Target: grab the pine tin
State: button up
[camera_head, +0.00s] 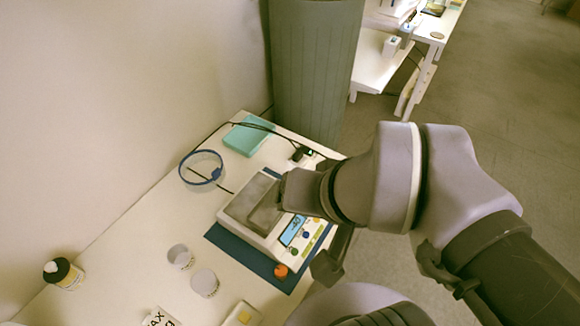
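No label reading pine can be made out, so I cannot tell which thing is the pine tin. Two small round pale containers stand on the white table: one (180,256) and, just in front and to its right, a second (204,283). My gripper (296,243) is above the scale, to the right of both containers and apart from them. Its two fingers look spread, one over the weighing pan and one by the table's right edge. Nothing shows between them.
The scale (307,239) sits on a blue mat (226,242) with an orange cap (281,271). A black-lidded jar (66,274) stands left. A clear ring-shaped dish (203,169) and teal box (247,136) lie behind. The wall borders the left.

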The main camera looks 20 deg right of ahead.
aim_at(204, 282)
jog(key=u, duration=1.35)
jog(key=j+z, duration=0.25)
jog(key=z, duration=0.15)
jog(key=k+j+z, duration=0.1)
jog(key=z, duration=0.25)
jog(key=k+j+z, duration=0.15)
jog(key=j+z, duration=0.25)
